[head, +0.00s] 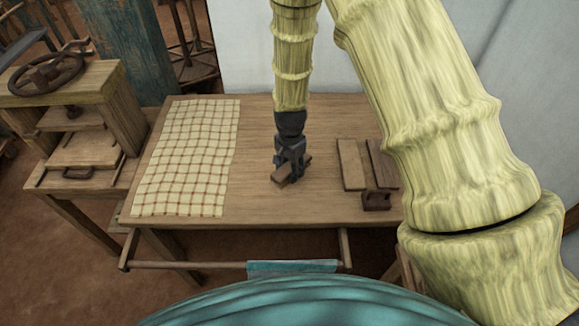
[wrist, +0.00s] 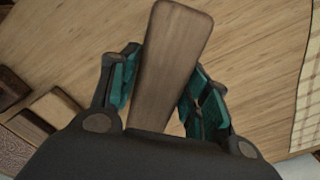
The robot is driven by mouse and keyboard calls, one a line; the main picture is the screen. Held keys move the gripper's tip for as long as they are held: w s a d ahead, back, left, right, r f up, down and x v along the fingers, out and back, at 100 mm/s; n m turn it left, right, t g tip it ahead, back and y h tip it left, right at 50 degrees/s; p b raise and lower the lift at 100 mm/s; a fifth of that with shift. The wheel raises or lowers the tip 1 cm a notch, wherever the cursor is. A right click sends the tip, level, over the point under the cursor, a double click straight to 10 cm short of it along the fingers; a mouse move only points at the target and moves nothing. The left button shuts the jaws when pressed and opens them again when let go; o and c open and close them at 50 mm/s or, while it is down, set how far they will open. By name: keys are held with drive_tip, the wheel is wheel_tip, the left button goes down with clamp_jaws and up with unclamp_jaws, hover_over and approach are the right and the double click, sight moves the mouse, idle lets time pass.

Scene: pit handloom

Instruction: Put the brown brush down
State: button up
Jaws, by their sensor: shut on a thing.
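The brown brush (wrist: 172,65) shows in the wrist view as a long wooden piece between the two teal-padded fingers of my gripper (wrist: 160,88). My gripper is shut on it. In the head view my gripper (head: 291,165) points down over the middle of the wooden table (head: 262,205), and the brush (head: 285,179) sticks out beneath it, tilted. The brush is close to the tabletop; I cannot tell whether it touches. Its bristle side is hidden.
A checked cloth (head: 190,155) covers the table's left part. Two flat wooden boards (head: 352,165) (head: 382,160) and a small dark wooden block with a handle (head: 376,200) lie at the right. A wooden screw press (head: 75,115) stands left. Bare tabletop surrounds my gripper.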

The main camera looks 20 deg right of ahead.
drive_tip(key=shift+w+d, duration=0.35)
drive_tip(key=shift+w, duration=0.45)
drive_tip(key=shift+w+d+f+p, duration=0.1)
drive_tip(key=shift+w+f+p, duration=0.1)
drive_tip(key=shift+p, duration=0.2)
drive_tip(key=shift+f+p, duration=0.7)
drive_tip(key=shift+f, duration=1)
drive_tip(key=shift+f, duration=0.15)
drive_tip(key=o, duration=1.3)
drive_tip(key=shift+r+b, duration=2)
drive_tip(key=shift+r, duration=4.2)
